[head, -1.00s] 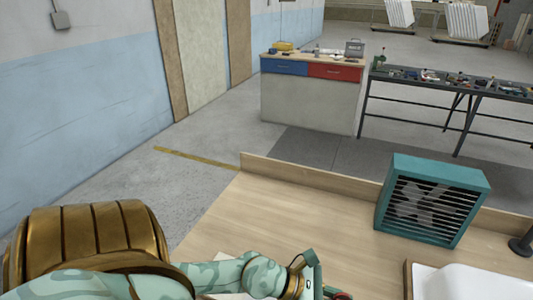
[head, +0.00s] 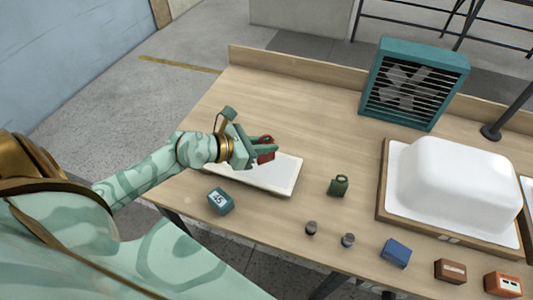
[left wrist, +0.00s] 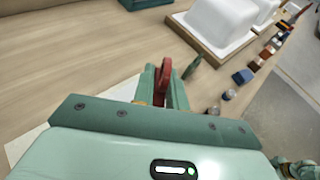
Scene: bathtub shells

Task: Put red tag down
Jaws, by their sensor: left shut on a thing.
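The red tag (head: 266,151) is held between the fingers of my left gripper (head: 264,150). It also shows in the left wrist view (left wrist: 165,80), upright between the green fingers (left wrist: 163,88). In the head view the gripper and tag are over a white rectangular tray or board (head: 270,178) on the wooden table. I cannot tell whether the tag touches that white surface. My right gripper is not in view.
A teal fan (head: 415,84) stands at the back. A white tub shell (head: 458,185) sits on a wooden-framed board at right. A teal timer (head: 220,200), green canister (head: 339,186), two small weights (head: 311,228) and a blue box (head: 396,253) lie near the front edge.

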